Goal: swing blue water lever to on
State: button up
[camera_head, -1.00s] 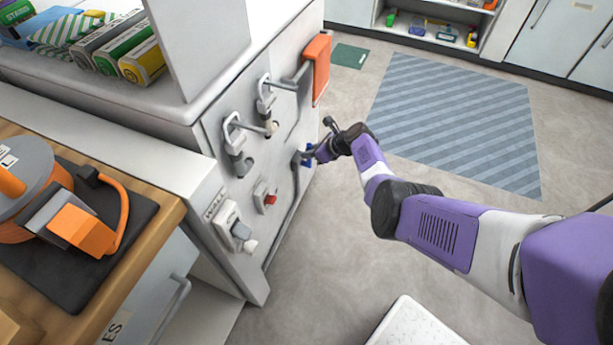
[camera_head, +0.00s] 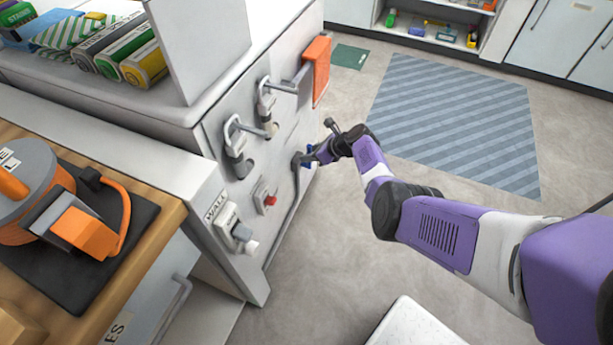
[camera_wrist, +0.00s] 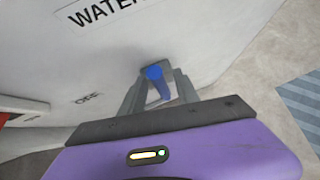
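The blue water lever (camera_wrist: 160,84) is on the pale panel below the black "WATER" lettering (camera_wrist: 105,10) in the wrist view. My gripper (camera_wrist: 157,86) has its two grey fingers on either side of the lever. A pale gap shows between the left finger and the lever; the right finger is close to it, and I cannot tell if they touch. An "OFF" label (camera_wrist: 87,97) is to the left of the lever. In the head view, a little of the blue lever (camera_head: 309,155) shows at the panel's lower right, partly hidden by my gripper (camera_head: 312,157).
A red button (camera_head: 270,200), grey hooked fittings (camera_head: 237,145) and an orange part (camera_head: 316,69) are on the same panel. Open floor (camera_head: 350,230) and a striped mat (camera_head: 455,120) are to the right.

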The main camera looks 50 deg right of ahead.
jog(key=p+v, duration=0.8)
jog(key=p, duration=0.1)
jog(key=shift+s+r, duration=0.2)
jog(key=shift+r, duration=0.05)
jog(key=shift+d, duration=0.1)
dwell(1.2)
